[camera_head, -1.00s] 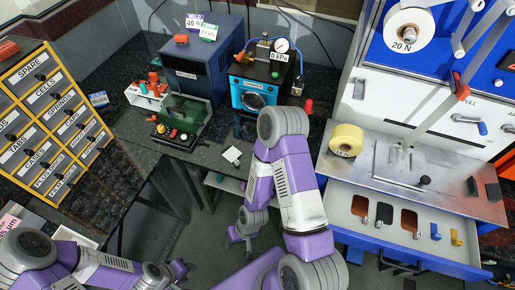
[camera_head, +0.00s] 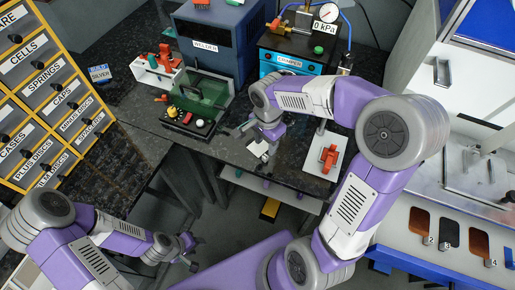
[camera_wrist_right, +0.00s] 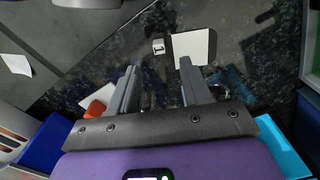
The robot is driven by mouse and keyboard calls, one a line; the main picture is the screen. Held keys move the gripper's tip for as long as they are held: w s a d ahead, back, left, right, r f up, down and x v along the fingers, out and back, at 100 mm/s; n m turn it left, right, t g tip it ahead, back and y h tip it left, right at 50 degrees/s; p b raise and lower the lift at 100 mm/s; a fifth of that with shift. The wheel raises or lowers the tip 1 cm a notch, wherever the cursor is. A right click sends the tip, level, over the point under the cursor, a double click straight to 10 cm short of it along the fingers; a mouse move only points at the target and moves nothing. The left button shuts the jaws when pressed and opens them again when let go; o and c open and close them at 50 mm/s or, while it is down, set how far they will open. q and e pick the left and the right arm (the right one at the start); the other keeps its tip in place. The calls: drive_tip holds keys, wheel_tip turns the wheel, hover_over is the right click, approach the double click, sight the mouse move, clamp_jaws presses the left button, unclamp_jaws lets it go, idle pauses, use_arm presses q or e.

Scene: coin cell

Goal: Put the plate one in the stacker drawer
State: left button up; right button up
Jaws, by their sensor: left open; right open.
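Plate one (camera_head: 258,148) is a small white plate with a tag marked 1, lying on the dark bench top. It also shows in the right wrist view (camera_wrist_right: 191,46), just beyond the fingertips. My right gripper (camera_head: 250,137) is over the bench beside the plate, open and empty; its two grey fingers (camera_wrist_right: 158,68) are apart in the wrist view. My left gripper (camera_head: 188,246) is open and empty, low at the left, away from the bench. An open drawer (camera_head: 398,222) at the lower right holds brown and black plates with number tags; I cannot read a stacker label on it.
A green tray fixture (camera_head: 205,100) and a blue box (camera_head: 212,50) stand behind the plate. A cyan-fronted machine (camera_head: 282,62) stands at the back. A white stand with a red clip (camera_head: 329,157) is right of the plate. A yellow-framed drawer cabinet (camera_head: 45,75) is at the left.

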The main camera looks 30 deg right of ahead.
sight(265, 156)
wheel_tip(265, 156, down, 2)
drive_tip(key=shift+s+b, duration=0.15)
drive_tip(key=shift+b, duration=0.15)
wheel_tip(265, 156, down, 5)
drive_tip(key=shift+b, duration=1.15)
drive_tip(key=shift+r, duration=0.1)
clamp_jaws()
